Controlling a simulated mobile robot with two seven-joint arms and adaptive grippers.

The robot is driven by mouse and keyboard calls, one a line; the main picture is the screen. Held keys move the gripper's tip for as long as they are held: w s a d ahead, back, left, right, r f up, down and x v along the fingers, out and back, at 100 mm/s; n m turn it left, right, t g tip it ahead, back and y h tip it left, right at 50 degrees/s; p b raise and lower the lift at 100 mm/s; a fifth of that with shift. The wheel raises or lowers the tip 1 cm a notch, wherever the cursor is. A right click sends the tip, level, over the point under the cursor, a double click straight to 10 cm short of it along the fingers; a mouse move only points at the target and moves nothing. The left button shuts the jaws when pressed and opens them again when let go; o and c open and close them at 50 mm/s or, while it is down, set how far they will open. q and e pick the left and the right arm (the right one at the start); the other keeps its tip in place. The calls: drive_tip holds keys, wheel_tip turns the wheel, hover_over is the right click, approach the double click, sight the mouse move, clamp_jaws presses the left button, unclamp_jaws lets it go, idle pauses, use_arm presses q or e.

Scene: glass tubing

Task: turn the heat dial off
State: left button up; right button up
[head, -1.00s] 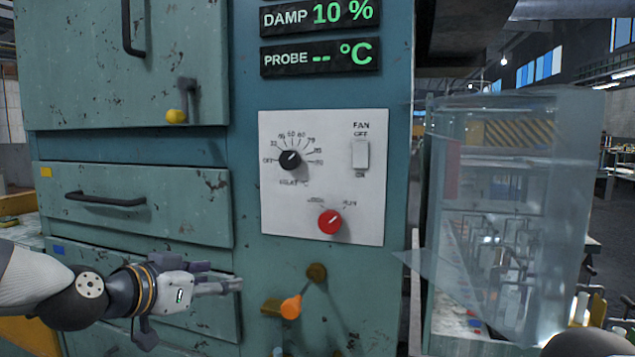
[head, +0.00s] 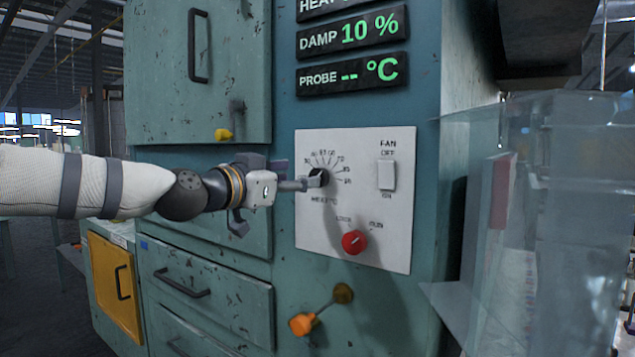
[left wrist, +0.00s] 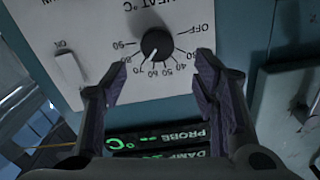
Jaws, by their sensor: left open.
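The heat dial (head: 320,173) is a small black knob on the white control panel (head: 350,215), partly covered by my left gripper in the head view. In the left wrist view the heat dial (left wrist: 157,44) shows upside down, its white pointer at about 70, away from the OFF mark. My left gripper (head: 308,182) reaches in from the left, with its fingertips at the dial. In the left wrist view my left gripper (left wrist: 161,70) is open, with a finger on either side of the dial and a visible gap to it. My right gripper is out of view.
A white fan switch (head: 387,175) and a red knob (head: 354,242) share the panel. Below it an orange-ended lever (head: 303,324) sticks out. A yellow-tipped latch (head: 223,134) is on the door at left. A transparent enclosure (head: 540,220) stands at right.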

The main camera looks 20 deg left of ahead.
sight(322, 173)
use_arm(q)
drive_tip(key=x, duration=0.6)
drive_tip(key=shift+w+d+f+b, duration=0.2)
drive_tip(key=shift+w+f+b, duration=0.15)
drive_tip(key=shift+f+b, duration=0.15)
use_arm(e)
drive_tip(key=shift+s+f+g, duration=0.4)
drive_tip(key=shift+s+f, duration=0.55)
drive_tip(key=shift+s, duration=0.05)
use_arm(q)
drive_tip(key=c, duration=1.2)
drive_tip(key=shift+o, duration=0.2)
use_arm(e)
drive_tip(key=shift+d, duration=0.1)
